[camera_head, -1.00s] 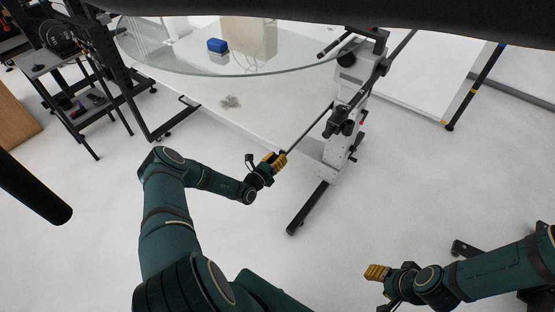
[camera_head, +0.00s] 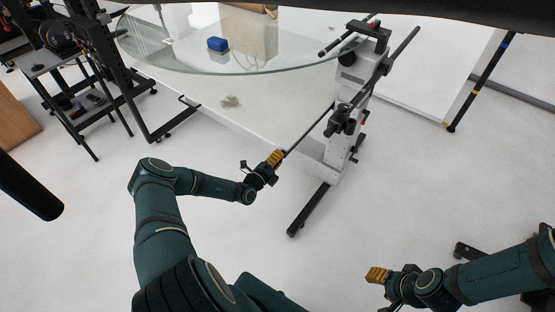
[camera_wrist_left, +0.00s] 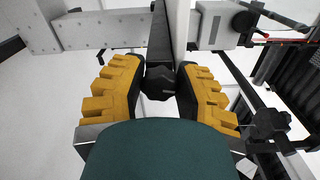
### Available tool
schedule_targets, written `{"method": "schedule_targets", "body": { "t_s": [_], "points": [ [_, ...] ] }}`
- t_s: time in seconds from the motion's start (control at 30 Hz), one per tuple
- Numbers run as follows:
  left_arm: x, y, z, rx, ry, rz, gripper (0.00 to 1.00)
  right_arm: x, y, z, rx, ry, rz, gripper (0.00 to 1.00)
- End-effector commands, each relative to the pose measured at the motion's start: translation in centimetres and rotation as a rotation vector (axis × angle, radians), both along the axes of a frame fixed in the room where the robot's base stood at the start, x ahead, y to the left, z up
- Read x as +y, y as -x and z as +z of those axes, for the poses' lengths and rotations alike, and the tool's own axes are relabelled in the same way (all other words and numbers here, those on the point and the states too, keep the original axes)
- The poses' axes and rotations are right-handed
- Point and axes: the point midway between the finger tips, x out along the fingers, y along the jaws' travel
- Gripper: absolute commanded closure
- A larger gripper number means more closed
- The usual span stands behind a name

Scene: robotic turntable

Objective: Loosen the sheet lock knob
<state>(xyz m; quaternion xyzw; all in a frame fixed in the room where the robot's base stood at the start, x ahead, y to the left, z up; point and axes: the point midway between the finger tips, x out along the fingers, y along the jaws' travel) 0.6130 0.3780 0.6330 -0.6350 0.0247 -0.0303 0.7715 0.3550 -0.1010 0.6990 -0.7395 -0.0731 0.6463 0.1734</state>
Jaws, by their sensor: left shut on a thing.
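The sheet lock knob (camera_wrist_left: 160,83) is a small black knob in the left wrist view, at the lower end of a dark bar (camera_wrist_left: 161,45). My left gripper (camera_wrist_left: 159,86) has its yellow-padded fingers on both sides of the knob and is shut on it. In the head view my left gripper (camera_head: 277,155) is at the near end of a thin dark rod (camera_head: 308,130) that leads to the grey stand; the knob itself is hidden there. My right gripper (camera_head: 378,275) is at the lower right, away from the stand, and its opening is hard to make out.
The grey stand (camera_head: 345,125) with black clamps stands right of my left gripper, its black foot (camera_head: 308,210) reaching toward me. A dark shelf rack (camera_head: 85,100) is at the left. Open white floor lies between my arms.

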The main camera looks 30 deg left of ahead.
Motion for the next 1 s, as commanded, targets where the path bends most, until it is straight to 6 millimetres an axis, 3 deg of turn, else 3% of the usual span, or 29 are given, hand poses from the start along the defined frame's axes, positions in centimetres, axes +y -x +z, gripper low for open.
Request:
{"method": "schedule_targets", "body": {
  "t_s": [0.33, 0.87, 0.9, 0.97, 1.0],
  "points": [
    [0.02, -0.06, 0.03, 0.009, 0.133, 0.001, 1.0, 0.0, -0.06, -0.24, -0.001, 0.0, 0.0, 0.53],
    [0.0, -0.07, 0.05, 0.01, 0.153, 0.0, 1.0, -0.01, -0.06, -0.26, -0.002, 0.0, -0.001, 0.53],
    [0.0, -0.07, 0.05, 0.01, 0.153, 0.0, 0.54, -0.01, -0.06, -0.25, -0.001, 0.0, 0.0, 0.53],
    [0.01, -0.06, 0.04, 0.011, 0.153, 0.0, 0.35, -0.01, -0.06, -0.26, -0.001, 0.0, 0.0, 0.53],
    [0.01, -0.06, 0.03, 0.011, 0.153, 0.0, 0.35, 0.0, -0.05, -0.26, -0.001, 0.0, 0.0, 0.53]
  ]
}}
